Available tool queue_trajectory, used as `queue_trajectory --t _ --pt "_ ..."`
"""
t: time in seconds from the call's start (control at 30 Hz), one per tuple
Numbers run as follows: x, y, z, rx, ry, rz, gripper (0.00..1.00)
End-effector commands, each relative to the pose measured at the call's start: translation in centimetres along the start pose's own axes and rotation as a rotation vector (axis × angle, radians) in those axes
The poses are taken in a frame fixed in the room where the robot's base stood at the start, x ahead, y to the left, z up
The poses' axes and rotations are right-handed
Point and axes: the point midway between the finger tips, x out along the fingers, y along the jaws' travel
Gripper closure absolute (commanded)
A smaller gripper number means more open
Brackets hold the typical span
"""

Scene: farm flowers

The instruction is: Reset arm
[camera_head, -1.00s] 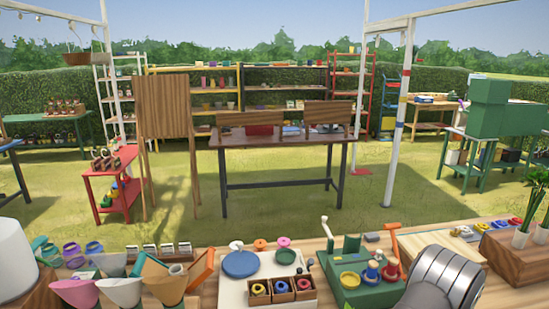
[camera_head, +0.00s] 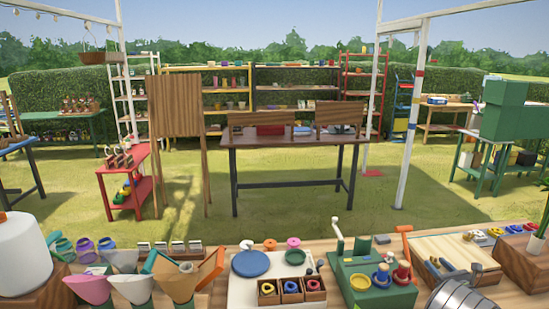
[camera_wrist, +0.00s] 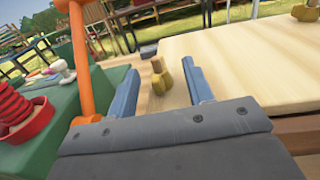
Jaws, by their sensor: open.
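My gripper (camera_wrist: 161,70) shows in the wrist view with two blue-grey fingers held apart. A small yellow-brown knobbed piece (camera_wrist: 158,77) shows between and beyond the fingers; neither finger visibly touches it. In the head view, a ribbed grey metal part of my arm (camera_head: 462,296) shows at the bottom right, over the front of the worktable.
A green box (camera_head: 368,284) with an orange lever (camera_head: 405,250) stands just left of my arm. The lever (camera_wrist: 82,65) rises close beside the left finger. A pale board (camera_head: 455,247) lies behind. Paper cones (camera_head: 180,278) and a three-part flower box (camera_head: 291,290) stand farther left.

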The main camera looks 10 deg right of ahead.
Motion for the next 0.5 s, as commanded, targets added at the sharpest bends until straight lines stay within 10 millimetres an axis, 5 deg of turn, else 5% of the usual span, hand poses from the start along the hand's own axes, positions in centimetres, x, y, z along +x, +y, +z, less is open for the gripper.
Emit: queue_trajectory --t 0.23,0.5 --pt "0.0 -0.2 -0.1 -0.001 0.000 0.110 0.53" --pt "-5.5 -0.9 0.0 0.003 0.000 0.109 0.53"
